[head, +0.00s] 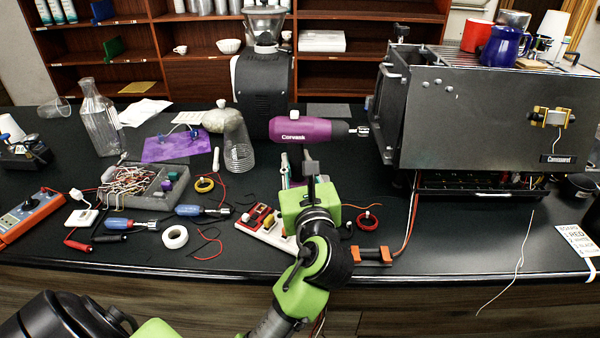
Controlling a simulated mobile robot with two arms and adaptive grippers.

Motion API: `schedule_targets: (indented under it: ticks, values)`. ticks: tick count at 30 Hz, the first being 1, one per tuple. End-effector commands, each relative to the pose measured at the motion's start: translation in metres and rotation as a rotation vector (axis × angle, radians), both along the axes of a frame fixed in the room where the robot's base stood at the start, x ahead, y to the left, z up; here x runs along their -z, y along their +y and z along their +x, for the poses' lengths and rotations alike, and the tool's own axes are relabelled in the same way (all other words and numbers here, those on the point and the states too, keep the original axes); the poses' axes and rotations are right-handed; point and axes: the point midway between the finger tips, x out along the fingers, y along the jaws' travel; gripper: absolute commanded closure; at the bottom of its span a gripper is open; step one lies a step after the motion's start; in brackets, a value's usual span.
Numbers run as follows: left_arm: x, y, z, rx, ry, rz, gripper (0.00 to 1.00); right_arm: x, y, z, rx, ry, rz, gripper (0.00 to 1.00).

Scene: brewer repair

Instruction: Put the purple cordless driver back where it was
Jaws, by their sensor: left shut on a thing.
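The purple cordless driver (312,130) is upright above the black counter, its body level and its dark chuck pointing right, close to the side of the brewer (480,115). My left gripper (308,168) is shut on the driver's lower part, just below the body. The gripper and green wrist hide most of the grip and the driver's base, so I cannot tell whether it touches the counter. My right gripper is not in view.
A grey parts box (145,190), blue-handled screwdrivers (190,210), tape rolls (175,237) and a red-switch block (262,222) crowd the left and middle. The front right counter is mostly clear.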

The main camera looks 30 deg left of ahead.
Motion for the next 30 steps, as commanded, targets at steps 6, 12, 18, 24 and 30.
schedule_targets:
  ticks: [6,12,18,24,30]
  values:
    - [0.021,0.029,0.033,-0.001,-0.005,0.005,1.0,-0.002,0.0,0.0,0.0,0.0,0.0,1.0]
    - [0.051,0.044,0.052,0.001,-0.008,0.005,1.0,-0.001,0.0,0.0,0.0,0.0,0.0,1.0]
    - [0.063,0.051,0.061,0.003,-0.011,0.005,1.0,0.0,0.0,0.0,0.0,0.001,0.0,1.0]
    - [0.081,0.055,0.065,0.002,-0.005,0.004,1.0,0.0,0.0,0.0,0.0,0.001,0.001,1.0]
    - [0.1,0.054,0.065,0.003,-0.008,0.003,1.0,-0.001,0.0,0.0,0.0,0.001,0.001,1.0]
